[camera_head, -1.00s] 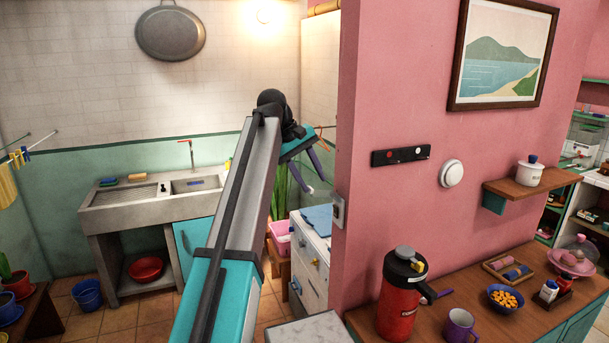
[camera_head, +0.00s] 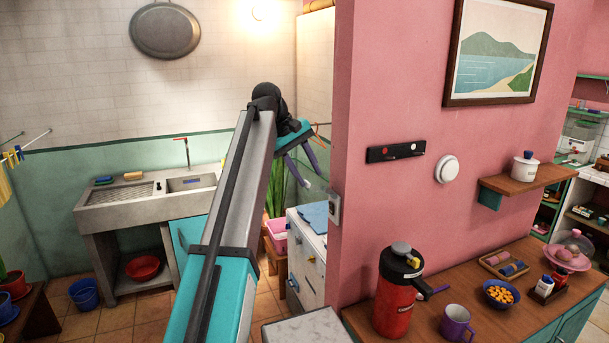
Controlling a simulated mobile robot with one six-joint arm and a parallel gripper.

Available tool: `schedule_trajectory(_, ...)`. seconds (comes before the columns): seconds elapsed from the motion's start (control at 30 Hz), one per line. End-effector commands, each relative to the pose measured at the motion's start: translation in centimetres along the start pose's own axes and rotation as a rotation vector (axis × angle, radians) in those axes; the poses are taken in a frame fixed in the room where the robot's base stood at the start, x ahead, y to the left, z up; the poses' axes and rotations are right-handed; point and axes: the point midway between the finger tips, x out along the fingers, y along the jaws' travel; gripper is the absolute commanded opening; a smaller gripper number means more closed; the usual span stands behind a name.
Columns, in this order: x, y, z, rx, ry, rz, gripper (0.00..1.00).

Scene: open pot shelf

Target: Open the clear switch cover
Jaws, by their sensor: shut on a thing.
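The wall switch (camera_head: 334,210) is a small pale plate with a grey centre on the narrow end of the pink wall. Its clear cover is too small and transparent to make out, so I cannot tell its angle. My gripper (camera_head: 313,180) has purple-grey fingers and hangs from the teal wrist, just left of and above the switch. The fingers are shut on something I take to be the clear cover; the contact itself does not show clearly. My arm crosses the middle of the view.
The pink wall (camera_head: 400,210) stands close right of my gripper. Behind are a white cabinet (camera_head: 308,262) with a blue cloth on top and a pink basin (camera_head: 275,238). A red jug (camera_head: 397,300) stands on the wooden counter at right.

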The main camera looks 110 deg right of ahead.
Motion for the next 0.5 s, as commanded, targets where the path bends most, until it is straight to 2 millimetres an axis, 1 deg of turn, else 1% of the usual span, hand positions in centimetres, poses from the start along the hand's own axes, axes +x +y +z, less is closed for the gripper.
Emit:
schedule_trajectory(0.03, 0.2, 0.6, 0.1, 0.008, -0.004, 0.013, 0.27)
schedule_trajectory(0.17, -1.2, 0.4, 0.1, 0.007, -0.004, 0.012, 0.27)
schedule_trajectory(0.5, -6.4, -0.2, -0.1, 0.001, 0.001, 0.005, 0.27)
